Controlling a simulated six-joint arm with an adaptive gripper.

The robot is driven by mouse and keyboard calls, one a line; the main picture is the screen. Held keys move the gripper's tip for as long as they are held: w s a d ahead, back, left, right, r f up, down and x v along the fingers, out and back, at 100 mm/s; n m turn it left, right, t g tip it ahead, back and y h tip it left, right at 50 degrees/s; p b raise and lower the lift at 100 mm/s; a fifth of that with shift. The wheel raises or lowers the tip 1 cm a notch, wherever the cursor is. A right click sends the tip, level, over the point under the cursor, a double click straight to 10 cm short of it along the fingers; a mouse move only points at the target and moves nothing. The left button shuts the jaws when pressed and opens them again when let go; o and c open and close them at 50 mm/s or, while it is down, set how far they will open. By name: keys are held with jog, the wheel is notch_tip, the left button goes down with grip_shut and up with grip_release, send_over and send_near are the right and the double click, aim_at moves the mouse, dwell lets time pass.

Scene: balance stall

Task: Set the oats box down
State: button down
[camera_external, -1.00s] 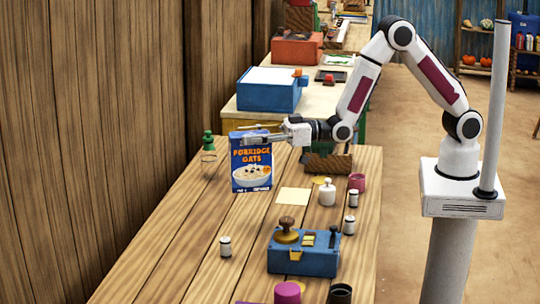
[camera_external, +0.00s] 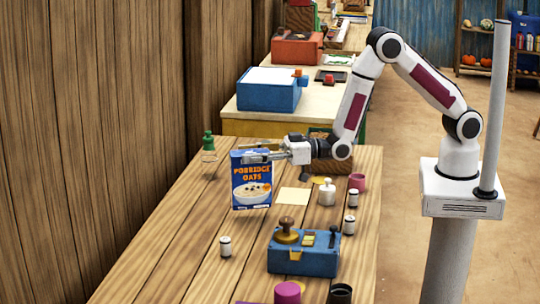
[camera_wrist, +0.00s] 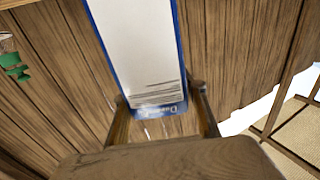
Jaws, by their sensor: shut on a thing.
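The oats box (camera_external: 251,182), blue with orange lettering and a bowl picture, is upright at the table's left half. My gripper (camera_external: 262,154) reaches in from the right and is shut on the box near its top. In the wrist view the box's pale side panel (camera_wrist: 138,50) stands between the two fingers of my gripper (camera_wrist: 160,108). I cannot tell whether the bottom of the box touches the wooden table (camera_external: 185,235) or hangs just above it.
A green-capped bottle (camera_external: 208,147) stands behind the box to the left. A pale square (camera_external: 293,196) lies to its right, beside a white jar (camera_external: 327,193). A small white canister (camera_external: 225,246) and a blue device (camera_external: 303,255) are nearer. Bare planks lie left of the box.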

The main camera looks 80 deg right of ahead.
aim_at(251, 165)
jog(key=shift+f, duration=1.9)
jog(key=c, duration=1.2)
grip_release()
jog(key=shift+f, duration=0.1)
jog(key=v, duration=1.2)
jog(key=shift+d, duration=0.1)
